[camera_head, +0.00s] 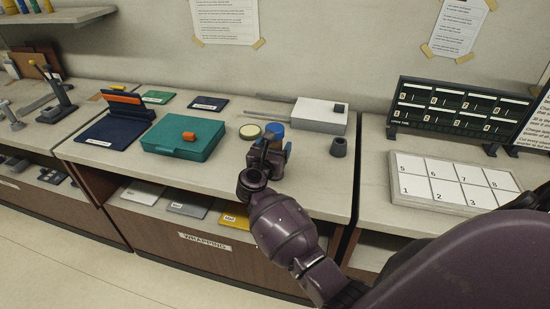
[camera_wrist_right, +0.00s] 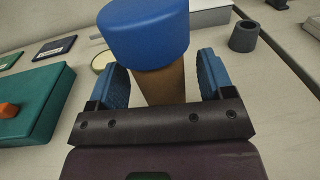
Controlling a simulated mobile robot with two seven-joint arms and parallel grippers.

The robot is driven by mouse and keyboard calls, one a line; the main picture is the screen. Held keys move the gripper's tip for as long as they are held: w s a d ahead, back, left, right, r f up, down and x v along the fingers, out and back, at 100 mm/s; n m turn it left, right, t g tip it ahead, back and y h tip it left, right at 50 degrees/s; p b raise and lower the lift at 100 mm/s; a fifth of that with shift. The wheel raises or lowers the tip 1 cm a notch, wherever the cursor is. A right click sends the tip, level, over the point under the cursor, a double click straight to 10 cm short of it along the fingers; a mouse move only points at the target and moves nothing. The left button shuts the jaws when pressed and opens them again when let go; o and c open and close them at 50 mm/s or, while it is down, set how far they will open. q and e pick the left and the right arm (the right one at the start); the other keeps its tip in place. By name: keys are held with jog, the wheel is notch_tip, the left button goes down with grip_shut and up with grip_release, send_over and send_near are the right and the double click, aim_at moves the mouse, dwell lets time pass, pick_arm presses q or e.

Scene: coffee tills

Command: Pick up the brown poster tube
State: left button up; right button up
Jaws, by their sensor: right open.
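The brown poster tube (camera_wrist_right: 162,85) stands upright on the counter in the right wrist view, with a wide blue cap (camera_wrist_right: 145,32) on top. In the head view the blue cap (camera_head: 273,131) shows just behind my right gripper (camera_head: 272,148), which hides most of the brown body. My right gripper (camera_wrist_right: 163,82) is open, with a blue-padded finger on each side of the tube. A gap shows between the tube and each finger. The tube's lower end is hidden by the gripper body. My left gripper is not in view.
A teal case (camera_head: 185,139) with an orange block (camera_head: 189,136) lies to the left. A round cream-lidded tin (camera_head: 250,131) is close by. A white box (camera_head: 319,116) stands behind, and a dark grey cup-like piece (camera_head: 339,147) to the right. The counter's front strip is clear.

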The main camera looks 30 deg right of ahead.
jog(key=shift+x, duration=0.85)
grip_shut()
